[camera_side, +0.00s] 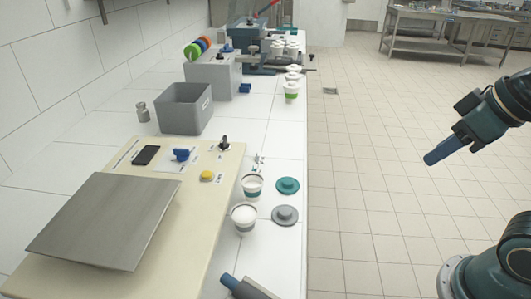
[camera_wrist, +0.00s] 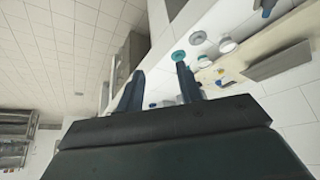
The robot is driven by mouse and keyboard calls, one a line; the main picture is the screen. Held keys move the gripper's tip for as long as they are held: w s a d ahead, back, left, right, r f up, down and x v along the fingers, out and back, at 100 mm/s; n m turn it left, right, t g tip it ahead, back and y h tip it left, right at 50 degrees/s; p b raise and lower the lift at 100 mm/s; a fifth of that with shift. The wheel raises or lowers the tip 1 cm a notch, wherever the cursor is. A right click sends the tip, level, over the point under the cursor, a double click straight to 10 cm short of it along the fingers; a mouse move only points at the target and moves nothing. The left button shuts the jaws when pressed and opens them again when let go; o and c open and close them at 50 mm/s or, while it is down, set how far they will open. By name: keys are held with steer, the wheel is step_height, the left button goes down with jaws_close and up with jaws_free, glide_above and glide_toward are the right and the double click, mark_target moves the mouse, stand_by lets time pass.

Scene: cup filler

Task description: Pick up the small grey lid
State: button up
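The grey lid (camera_side: 285,215) lies flat on the white counter near its right edge, with a raised knob on top. It also shows in the wrist view (camera_wrist: 197,37). A teal lid (camera_side: 288,185) lies just beyond it and shows in the wrist view (camera_wrist: 178,55). My gripper (camera_side: 430,159) hangs in the air over the floor, right of the counter and well away from the lid. In the wrist view its two fingers (camera_wrist: 160,69) stand apart with nothing held between them.
Two white cups (camera_side: 243,217) (camera_side: 252,185) stand left of the lids. A beige board (camera_side: 205,225) carries a metal plate (camera_side: 110,220) and a yellow item (camera_side: 207,176). A grey bin (camera_side: 185,108) stands further back. A blue-tipped grey tool (camera_side: 240,287) is at the front edge.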

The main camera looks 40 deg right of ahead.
steer(key=o, duration=1.1)
steer(key=shift+w, duration=0.1)
steer(key=n+g+y, duration=0.3)
steer(key=n+g, duration=0.2)
steer(key=n, duration=1.1)
glide_above(292, 210)
steer(key=shift+f, duration=10.05)
